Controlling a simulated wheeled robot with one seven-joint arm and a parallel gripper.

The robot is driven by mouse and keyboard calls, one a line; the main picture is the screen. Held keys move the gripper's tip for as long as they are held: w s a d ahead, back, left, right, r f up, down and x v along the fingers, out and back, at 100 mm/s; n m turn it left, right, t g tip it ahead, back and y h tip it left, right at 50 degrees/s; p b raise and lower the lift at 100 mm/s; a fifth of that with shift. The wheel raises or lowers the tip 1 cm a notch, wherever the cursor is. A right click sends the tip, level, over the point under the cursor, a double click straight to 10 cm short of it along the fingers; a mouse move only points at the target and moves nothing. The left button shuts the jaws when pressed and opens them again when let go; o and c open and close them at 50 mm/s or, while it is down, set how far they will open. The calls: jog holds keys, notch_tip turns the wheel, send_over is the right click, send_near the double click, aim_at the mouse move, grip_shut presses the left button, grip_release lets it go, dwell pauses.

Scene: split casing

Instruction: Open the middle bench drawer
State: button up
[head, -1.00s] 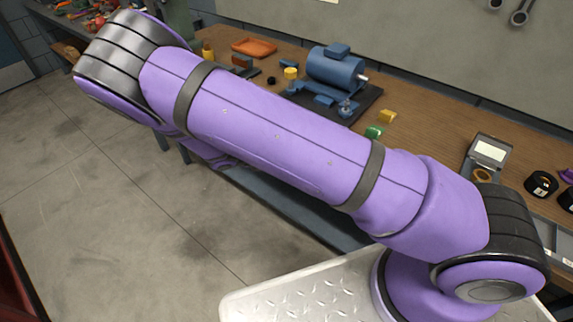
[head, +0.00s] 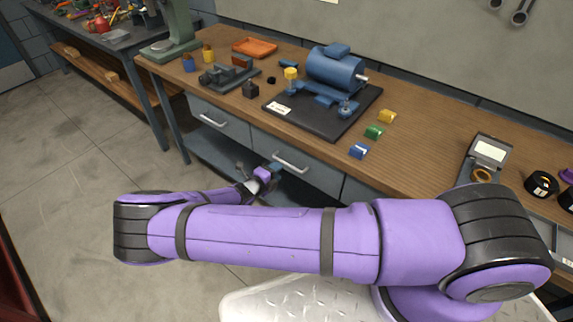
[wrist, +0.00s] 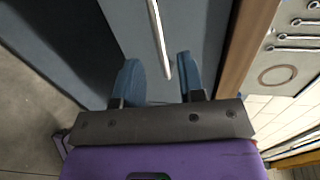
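The middle bench drawer (head: 318,176) is a grey-blue front under the wooden worktop, closed, with a pale bar handle (head: 291,162). My gripper (head: 277,168) is low in front of this drawer, close to the handle's left end. In the wrist view my gripper (wrist: 158,60) has its two blue fingers apart, with nothing held. The bar handle (wrist: 159,38) shows between and beyond the fingers, running roughly along their direction, with its near end between them. Whether a finger touches the handle cannot be told.
Another drawer (head: 220,118) is to the left, closed. On the worktop (head: 420,140) are a blue motor (head: 336,68) on a dark plate, coloured blocks and an orange tray (head: 255,47). An open shelf lies below the drawers. The floor (head: 70,180) at left is clear.

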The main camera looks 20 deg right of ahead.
aim_at(287, 164)
jog(key=x, duration=0.6)
jog(key=shift+w+d, duration=0.15)
jog(key=shift+d, duration=0.05)
grip_shut()
